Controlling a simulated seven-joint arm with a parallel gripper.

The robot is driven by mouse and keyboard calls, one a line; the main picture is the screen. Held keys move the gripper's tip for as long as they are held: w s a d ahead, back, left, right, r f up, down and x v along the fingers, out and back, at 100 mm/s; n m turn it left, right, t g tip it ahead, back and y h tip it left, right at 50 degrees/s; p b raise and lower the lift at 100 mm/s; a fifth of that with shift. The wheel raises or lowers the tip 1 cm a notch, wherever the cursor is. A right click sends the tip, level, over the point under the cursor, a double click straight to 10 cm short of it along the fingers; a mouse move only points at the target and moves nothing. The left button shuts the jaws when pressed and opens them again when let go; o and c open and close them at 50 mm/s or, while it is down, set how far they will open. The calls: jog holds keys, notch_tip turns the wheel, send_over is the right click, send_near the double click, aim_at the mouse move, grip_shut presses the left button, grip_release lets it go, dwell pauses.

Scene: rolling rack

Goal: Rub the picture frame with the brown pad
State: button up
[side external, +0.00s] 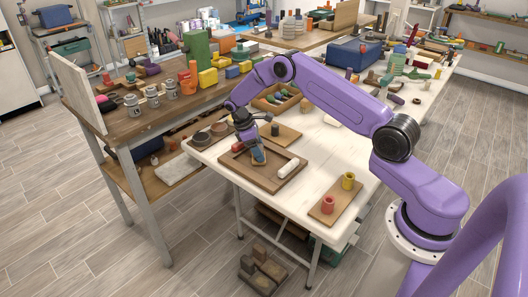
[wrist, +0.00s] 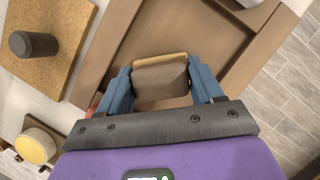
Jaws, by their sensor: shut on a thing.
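The brown picture frame (side external: 244,176) lies flat on the white table, with a raised wooden border around a flat inner panel. Its border also shows in the wrist view (wrist: 268,38). My gripper (side external: 257,150) is low over the inner panel, left of its middle. In the wrist view the blue fingers of my gripper (wrist: 162,88) are closed on the two sides of the brown pad (wrist: 160,82), which has a tan edge. I cannot tell whether the pad touches the panel. The pad hides part of the panel.
A white roll (side external: 289,168) lies on the right part of the frame. A small red thing (side external: 237,146) is by its left side. A board with a dark cylinder (side external: 275,129) lies behind; a board with red and yellow cylinders (side external: 336,202) lies in front. Round containers (side external: 201,139) stand at left.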

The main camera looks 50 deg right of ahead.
jog(key=shift+w, duration=0.85)
jog(key=shift+w+r, duration=0.15)
jog(key=shift+r, duration=3.95)
jog(key=shift+d, duration=0.1)
